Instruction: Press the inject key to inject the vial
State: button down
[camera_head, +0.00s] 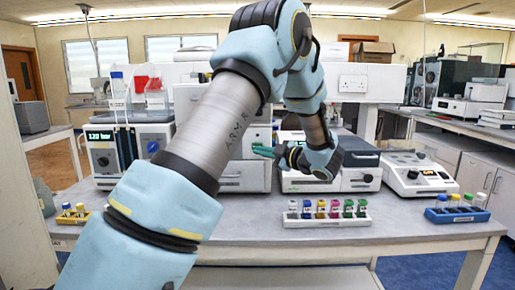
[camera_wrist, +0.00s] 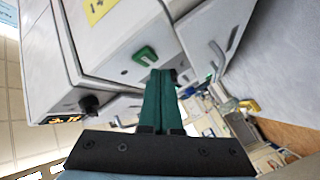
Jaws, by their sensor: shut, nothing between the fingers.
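My gripper (camera_head: 259,151) is shut and empty, its teal fingers held level in front of the white instrument (camera_head: 243,180) at the middle of the bench. The fingers also show in the wrist view (camera_wrist: 163,73). There, a green key (camera_wrist: 145,56) sits on the instrument's pale front panel, just beyond and left of the fingertips. I cannot tell whether the tips touch it. The key is not clear in the head view, near my fingers and arm. Several vials with coloured caps stand in a white rack (camera_head: 326,223) at the bench's front. Which vial is meant is not shown.
A pump unit with a display (camera_head: 101,137) and bottles stands at the left, partly behind my arm. A white device with a dark display (camera_head: 417,176) stands at the right. A blue vial rack (camera_head: 457,216) and a yellow one (camera_head: 74,219) sit near the front edge.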

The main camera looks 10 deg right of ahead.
jog(key=shift+w, duration=0.1)
jog(key=shift+w+d, duration=0.1)
jog(key=shift+w, duration=0.25)
jog(key=shift+w, duration=0.35)
dwell(0.9)
jog(key=shift+s, duration=0.15)
jog(key=shift+s+b, duration=0.35)
jog(key=shift+s, duration=0.3)
jog(key=shift+s+a+b, duration=0.2)
jog(key=shift+s, duration=0.6)
jog(key=shift+s+a+b, duration=0.15)
jog(key=shift+s, duration=0.7)
jog(key=shift+s+a+b, duration=0.2)
jog(key=shift+s, duration=0.6)
